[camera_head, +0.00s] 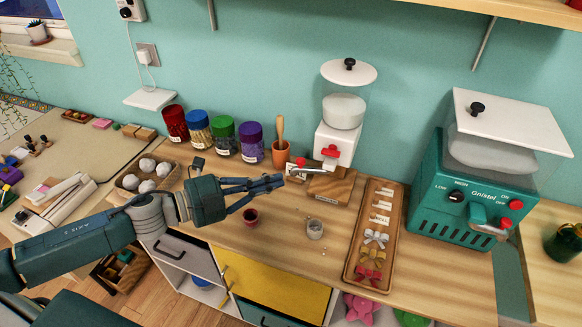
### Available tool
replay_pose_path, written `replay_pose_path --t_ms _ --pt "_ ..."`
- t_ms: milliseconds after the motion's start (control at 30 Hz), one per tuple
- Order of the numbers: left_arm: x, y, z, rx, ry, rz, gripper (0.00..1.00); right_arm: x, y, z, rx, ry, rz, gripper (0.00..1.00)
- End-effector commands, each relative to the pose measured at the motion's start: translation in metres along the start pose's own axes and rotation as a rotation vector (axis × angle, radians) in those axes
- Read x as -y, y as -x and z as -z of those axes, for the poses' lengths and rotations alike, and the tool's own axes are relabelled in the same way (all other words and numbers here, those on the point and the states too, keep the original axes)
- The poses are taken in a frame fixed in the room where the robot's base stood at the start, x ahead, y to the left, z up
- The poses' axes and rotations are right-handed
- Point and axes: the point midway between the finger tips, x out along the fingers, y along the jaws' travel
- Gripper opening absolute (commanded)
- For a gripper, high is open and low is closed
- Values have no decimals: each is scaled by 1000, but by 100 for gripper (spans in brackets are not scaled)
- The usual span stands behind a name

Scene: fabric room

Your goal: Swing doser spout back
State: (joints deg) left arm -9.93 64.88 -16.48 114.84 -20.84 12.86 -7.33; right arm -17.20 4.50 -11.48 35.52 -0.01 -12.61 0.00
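The doser (335,143) is a white dispenser with a clear hopper and white lid, standing on a wooden block at the back of the counter. It has a red knob on its front. Its spout (300,169) points out to the left at the base, with a small red part on it. My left gripper (278,182) reaches in from the left over the counter, its fingers drawn together and pointing right. Its tips are just left of the spout; whether they touch it I cannot tell. Nothing shows between them. My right gripper is out of view.
A wooden tray (352,262) of bows lies to the right, beside a teal machine (452,220). Several coloured jars (223,138) and a pestle pot (281,155) stand behind my gripper.

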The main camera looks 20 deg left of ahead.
Motion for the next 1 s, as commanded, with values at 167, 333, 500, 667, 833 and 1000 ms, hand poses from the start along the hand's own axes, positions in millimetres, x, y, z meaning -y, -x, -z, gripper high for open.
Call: replay_pose_path --t_ms 167,333,500,667,833,1000 --pt "6 -21 0 -1 -2 5 0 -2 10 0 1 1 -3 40" --pt "5 -42 -2 0 -3 3 0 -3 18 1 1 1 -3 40" --pt "3 -57 -18 1 -1 1 0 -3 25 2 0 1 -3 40" --pt "2 -65 -26 0 -2 0 0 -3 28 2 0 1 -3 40" --pt "0 -67 -28 -1 -1 -1 0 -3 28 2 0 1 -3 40" --pt "0 -66 -28 -1 -1 -1 0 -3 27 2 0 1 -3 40"
